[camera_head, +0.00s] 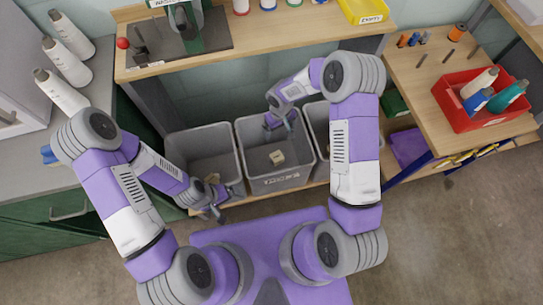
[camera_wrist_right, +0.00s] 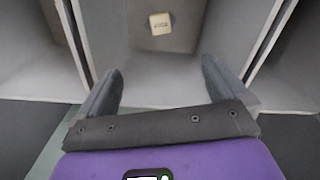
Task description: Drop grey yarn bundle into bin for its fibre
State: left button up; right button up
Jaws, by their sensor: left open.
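Three grey bins stand in a row: the left bin (camera_head: 172,150), the middle bin (camera_head: 243,140) and a right bin (camera_head: 312,125) partly hidden by my right arm. A small pale beige block-like bundle (camera_head: 277,157) with dark lettering lies on the floor of the middle bin. It also shows in the right wrist view (camera_wrist_right: 160,23), beyond the fingertips and apart from them. I cannot tell its fibre. My right gripper (camera_head: 280,122) is over the middle bin; its fingers (camera_wrist_right: 161,75) are spread and empty.
A wooden shelf (camera_head: 290,45) with several spools and a yellow tray (camera_head: 365,10) runs behind the bins. White yarn cones (camera_head: 65,62) stand on the left counter. A red crate (camera_head: 462,110) of cones sits on the right table.

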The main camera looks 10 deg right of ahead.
notch_tip(320, 180, up, 8)
jog(key=p, duration=0.2)
jog(key=shift+f+p, duration=0.2)
jog(key=shift+p, duration=0.15)
